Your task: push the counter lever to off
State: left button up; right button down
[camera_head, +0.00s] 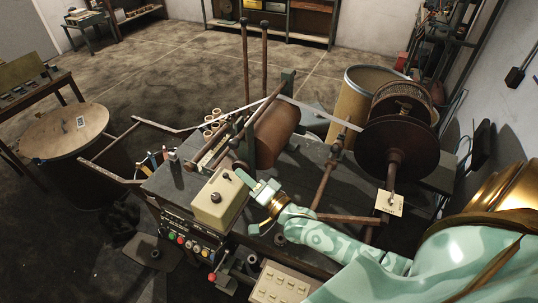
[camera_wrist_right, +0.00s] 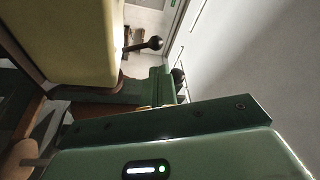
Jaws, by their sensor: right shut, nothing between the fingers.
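The counter is a cream-yellow box (camera_head: 216,204) on the machine's dark top in the head view, with a dark knob on its upper face. The box also fills the upper left of the right wrist view (camera_wrist_right: 65,40). There, a short lever with a dark ball end (camera_wrist_right: 155,43) sticks out beside the box's face. My right gripper (camera_head: 244,178) is shut and empty, close to the box's upper right edge. Its green fingers (camera_wrist_right: 165,90) lie just below the lever in the wrist view, seemingly apart from it. My left gripper is out of view.
A brown roller (camera_head: 277,132) and upright rusty rods stand behind the counter. A large dark reel (camera_head: 398,153) is to the right. Coloured buttons (camera_head: 196,246) line the front panel, and a beige switch panel (camera_head: 283,285) lies below my right arm.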

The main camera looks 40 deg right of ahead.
jog(key=b+v, duration=0.1)
jog(key=v, duration=1.4)
jog(key=shift+w+f, duration=0.1)
jog(key=shift+w, duration=0.05)
